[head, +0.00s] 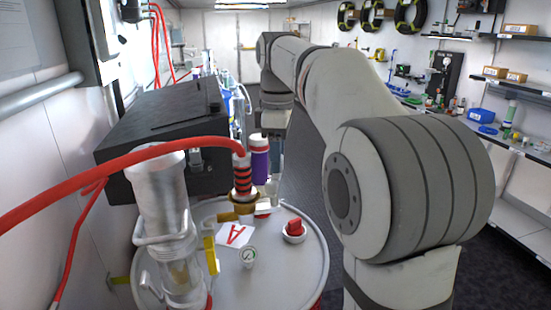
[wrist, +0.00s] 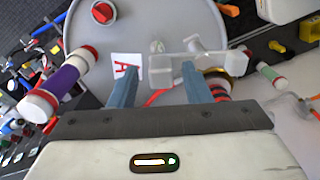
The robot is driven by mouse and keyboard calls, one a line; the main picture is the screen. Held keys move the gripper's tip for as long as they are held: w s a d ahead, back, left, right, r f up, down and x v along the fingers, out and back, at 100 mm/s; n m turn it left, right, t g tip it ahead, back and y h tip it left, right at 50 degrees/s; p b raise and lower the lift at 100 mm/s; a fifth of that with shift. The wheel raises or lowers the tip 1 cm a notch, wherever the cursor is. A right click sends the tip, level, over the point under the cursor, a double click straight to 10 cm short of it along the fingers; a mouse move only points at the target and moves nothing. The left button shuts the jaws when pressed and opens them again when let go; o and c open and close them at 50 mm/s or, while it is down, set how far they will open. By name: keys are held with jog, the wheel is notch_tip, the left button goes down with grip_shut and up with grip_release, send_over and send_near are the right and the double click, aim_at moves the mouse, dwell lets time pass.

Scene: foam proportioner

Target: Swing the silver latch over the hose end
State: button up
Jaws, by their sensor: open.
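The red hose (head: 150,155) ends in a red-and-black banded hose end (head: 242,175) in a brass collar (head: 243,198) on the drum lid. In the wrist view the banded hose end (wrist: 217,86) is partly hidden behind my right finger, beside the brass collar (wrist: 226,62). The silver latch (wrist: 168,64) reaches from beside the collar to between my fingertips; it seems to stand out to the side of the hose end. My gripper (wrist: 158,68) is open, its fingers on either side of the latch's block. Whether either finger touches it, I cannot tell.
The drum lid (head: 285,262) carries a red knob (head: 294,228), a gauge (head: 247,255) and a card with a red A (head: 235,235). A purple cylinder (head: 259,158) stands close behind the hose end. A clear cylinder (head: 168,215) and a black box (head: 165,120) stand left.

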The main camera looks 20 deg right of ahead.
jog(key=shift+f, duration=0.35)
jog(key=shift+c, duration=0.4)
grip_shut()
